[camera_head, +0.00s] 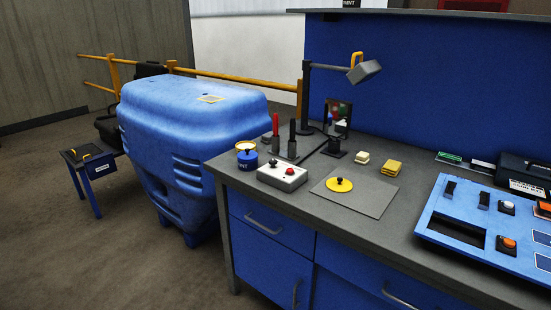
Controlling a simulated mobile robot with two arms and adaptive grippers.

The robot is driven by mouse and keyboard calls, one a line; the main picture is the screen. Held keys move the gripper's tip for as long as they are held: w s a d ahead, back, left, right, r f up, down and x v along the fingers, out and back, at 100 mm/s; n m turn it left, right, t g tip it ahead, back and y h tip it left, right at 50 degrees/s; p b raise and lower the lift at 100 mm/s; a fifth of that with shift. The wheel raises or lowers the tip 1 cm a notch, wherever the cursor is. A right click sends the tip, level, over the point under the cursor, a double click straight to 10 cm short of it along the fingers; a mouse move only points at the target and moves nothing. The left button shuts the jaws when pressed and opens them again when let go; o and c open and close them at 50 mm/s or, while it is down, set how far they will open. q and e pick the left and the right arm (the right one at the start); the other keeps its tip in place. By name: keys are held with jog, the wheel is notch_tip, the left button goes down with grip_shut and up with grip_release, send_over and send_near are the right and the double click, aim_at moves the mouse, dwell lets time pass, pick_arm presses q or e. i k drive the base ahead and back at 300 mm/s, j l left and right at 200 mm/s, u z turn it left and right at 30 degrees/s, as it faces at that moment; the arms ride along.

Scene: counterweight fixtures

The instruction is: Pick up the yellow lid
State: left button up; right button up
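The yellow lid (339,185) is a round disc with a small dark knob on top. It lies flat on a grey mat (372,201) near the front of the workbench. Neither of my grippers shows in the head view. Nothing covers the lid from this side.
On the grey workbench (265,196), a control box (282,177) with a red button, a blue paint pot (247,163) and yellow blocks (391,167) stand around the mat. A blue panel (462,245) is at right. A lamp (364,72) overhangs the back. A blue bin (185,125) stands left.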

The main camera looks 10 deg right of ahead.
aim_at(340, 182)
jog(key=i+j+z, duration=0.1)
jog(key=z, duration=0.75)
jog(key=i+j, duration=0.05)
jog(key=i, duration=0.05)
